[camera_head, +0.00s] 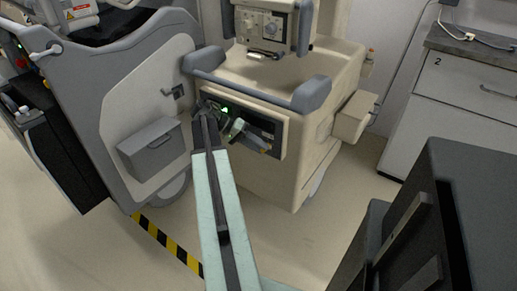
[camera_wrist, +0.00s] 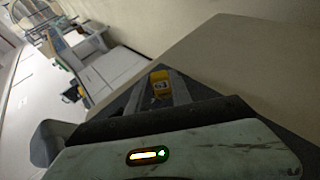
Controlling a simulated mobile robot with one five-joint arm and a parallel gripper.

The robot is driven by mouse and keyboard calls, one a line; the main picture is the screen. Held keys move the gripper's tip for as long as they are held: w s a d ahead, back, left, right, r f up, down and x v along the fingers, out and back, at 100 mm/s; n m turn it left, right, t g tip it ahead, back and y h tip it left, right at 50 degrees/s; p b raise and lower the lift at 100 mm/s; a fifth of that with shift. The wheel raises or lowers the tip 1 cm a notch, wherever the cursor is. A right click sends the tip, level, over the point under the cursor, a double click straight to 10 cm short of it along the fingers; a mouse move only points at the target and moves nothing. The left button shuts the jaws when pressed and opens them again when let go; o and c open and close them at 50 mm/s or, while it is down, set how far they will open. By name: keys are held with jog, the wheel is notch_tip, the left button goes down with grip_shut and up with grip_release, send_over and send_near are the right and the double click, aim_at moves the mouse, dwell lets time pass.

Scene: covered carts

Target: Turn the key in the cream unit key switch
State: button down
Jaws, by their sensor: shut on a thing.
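The cream unit (camera_head: 262,178) stands at the centre of the head view, with a dark recessed panel (camera_head: 268,128) on its front. My arm reaches up to this panel and partly covers it. My gripper (camera_head: 262,144) is at the panel's lower right part. In the wrist view my gripper (camera_wrist: 158,92) has its two fingers close around a small yellow piece with dark marks (camera_wrist: 160,80), which looks like the key or its switch plate. The gripper is shut on it. The keyhole and the key's angle are hidden.
A grey unit with a box (camera_head: 151,147) stands close on the left. Grey bumpers (camera_head: 311,94) stick out from the cream unit above the panel. A drawer cabinet (camera_head: 462,95) is at the right. A black and yellow floor strip (camera_head: 165,240) lies at the lower left.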

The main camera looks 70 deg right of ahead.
jog(key=b, duration=0.1)
jog(key=g+b, duration=0.1)
jog(key=b, duration=0.1)
jog(key=shift+w+f+n+g, duration=0.1)
jog(key=shift+f+n+g, duration=0.2)
jog(key=shift+r, duration=0.1)
jog(key=c, duration=1.1)
grip_release()
jog(key=shift+r, duration=0.1)
